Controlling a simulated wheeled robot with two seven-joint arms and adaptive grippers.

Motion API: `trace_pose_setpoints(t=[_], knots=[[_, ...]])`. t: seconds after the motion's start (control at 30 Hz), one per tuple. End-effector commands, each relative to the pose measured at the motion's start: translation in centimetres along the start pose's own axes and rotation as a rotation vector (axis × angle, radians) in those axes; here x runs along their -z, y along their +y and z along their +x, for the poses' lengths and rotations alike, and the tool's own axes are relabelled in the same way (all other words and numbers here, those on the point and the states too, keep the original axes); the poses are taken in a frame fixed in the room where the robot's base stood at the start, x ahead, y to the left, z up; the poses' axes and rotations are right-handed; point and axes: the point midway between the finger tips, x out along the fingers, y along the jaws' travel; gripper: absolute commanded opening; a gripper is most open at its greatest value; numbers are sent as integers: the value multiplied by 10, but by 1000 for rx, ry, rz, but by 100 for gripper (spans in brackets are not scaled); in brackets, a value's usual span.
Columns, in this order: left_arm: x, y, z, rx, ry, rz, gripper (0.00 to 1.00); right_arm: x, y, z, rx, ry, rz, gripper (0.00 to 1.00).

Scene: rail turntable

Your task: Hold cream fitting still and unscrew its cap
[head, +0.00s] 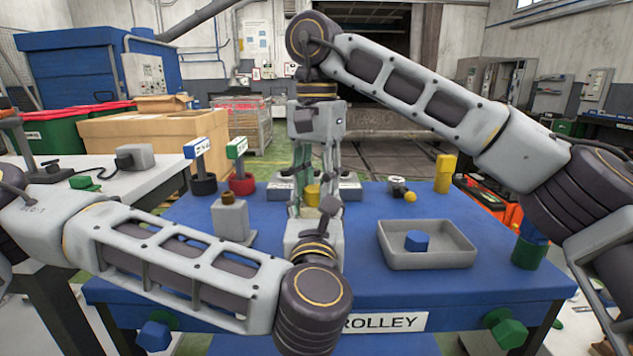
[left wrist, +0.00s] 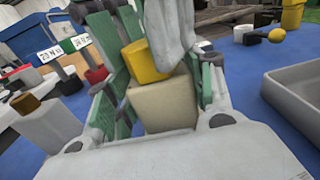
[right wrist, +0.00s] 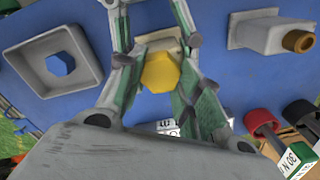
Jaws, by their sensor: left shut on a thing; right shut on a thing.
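The cream fitting (left wrist: 165,108) is a pale block, upright between the fingers of my left gripper (left wrist: 164,75), which is shut on it from the near side. Its yellow cap (left wrist: 147,63) sits on top and looks slightly tilted in the left wrist view. My right gripper (right wrist: 158,78) points down from above and is shut on the yellow cap (right wrist: 160,72), with a finger on each side. In the head view the cap (head: 312,195) shows between the fingers, above the blue trolley top. The fitting's body is mostly hidden there by my left gripper.
A grey tray (head: 450,258) holding a blue hexagonal piece (head: 418,241) is at right. A grey fitting with a brown cap (head: 229,214) stands at left. Red (head: 242,184) and black (head: 203,184) round bases carry signs behind it. A yellow cylinder (head: 444,174) stands back right.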

Motion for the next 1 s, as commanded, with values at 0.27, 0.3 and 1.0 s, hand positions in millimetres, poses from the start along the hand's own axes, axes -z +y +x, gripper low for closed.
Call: trace_pose_setpoints(t=[0.27,0.3,1.0], knots=[[0,0,0,0,-1,0,10,0,0,2,-3,-1,-1,6],[0,0,0,0,-1,0,10,0,0,2,-3,-1,-4,6],[0,0,0,0,-1,0,10,0,0,1,-2,0,-111,6]])
